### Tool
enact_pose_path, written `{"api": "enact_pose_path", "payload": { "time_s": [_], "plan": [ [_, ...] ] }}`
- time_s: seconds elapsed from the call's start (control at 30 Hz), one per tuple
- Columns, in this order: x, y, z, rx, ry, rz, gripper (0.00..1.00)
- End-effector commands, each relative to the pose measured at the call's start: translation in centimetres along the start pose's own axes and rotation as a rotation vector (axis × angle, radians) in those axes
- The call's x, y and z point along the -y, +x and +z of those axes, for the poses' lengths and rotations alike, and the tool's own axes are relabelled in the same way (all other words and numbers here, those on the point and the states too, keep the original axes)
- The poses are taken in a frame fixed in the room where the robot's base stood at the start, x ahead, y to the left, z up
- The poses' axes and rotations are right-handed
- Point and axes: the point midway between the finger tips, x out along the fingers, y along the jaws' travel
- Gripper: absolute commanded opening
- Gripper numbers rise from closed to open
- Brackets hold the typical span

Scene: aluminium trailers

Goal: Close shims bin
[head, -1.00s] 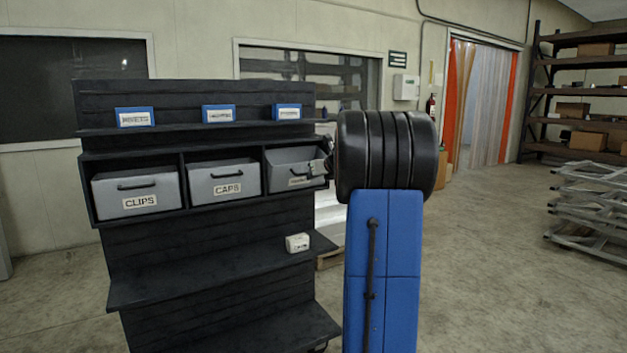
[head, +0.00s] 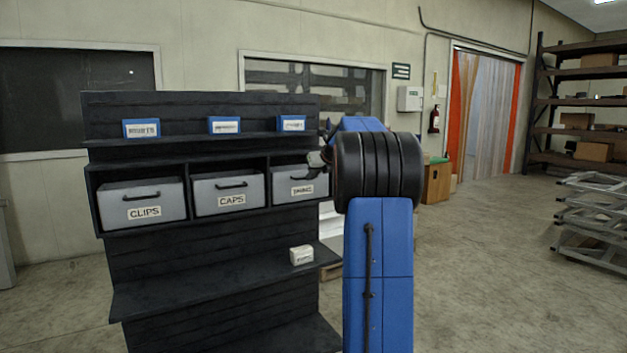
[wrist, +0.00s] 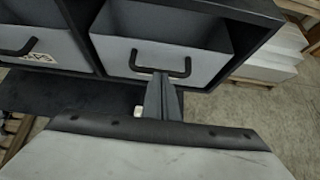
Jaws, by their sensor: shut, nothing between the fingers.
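The shims bin (head: 297,187) is the right-hand grey bin in the dark rack's bin row, its label small and blurred. In the head view its front looks roughly in line with its neighbours; I cannot tell whether it is fully in. In the wrist view its front (wrist: 205,68) and black handle (wrist: 160,72) show, with its inside visible above the front edge. My gripper (head: 312,174) is shut and empty in front of the bin. In the wrist view my gripper (wrist: 163,85) points at the handle from below, its tips at or just short of the handle bar; contact is unclear.
The caps bin (head: 228,190) and the clips bin (head: 143,200) sit to the left in the same rack (head: 200,260). Blue small bins (head: 224,125) stand on the shelf above. A white box (head: 301,255) lies on the shelf below.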

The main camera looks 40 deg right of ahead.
Motion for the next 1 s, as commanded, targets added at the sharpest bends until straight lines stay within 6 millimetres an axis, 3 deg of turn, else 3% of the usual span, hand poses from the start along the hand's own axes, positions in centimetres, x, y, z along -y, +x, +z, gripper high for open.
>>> {"api": "enact_pose_path", "payload": {
  "time_s": [1.0],
  "plan": [
    [0.00, 0.45, 0.80, 0.000, 0.000, 0.001, 0.00]
  ]
}}
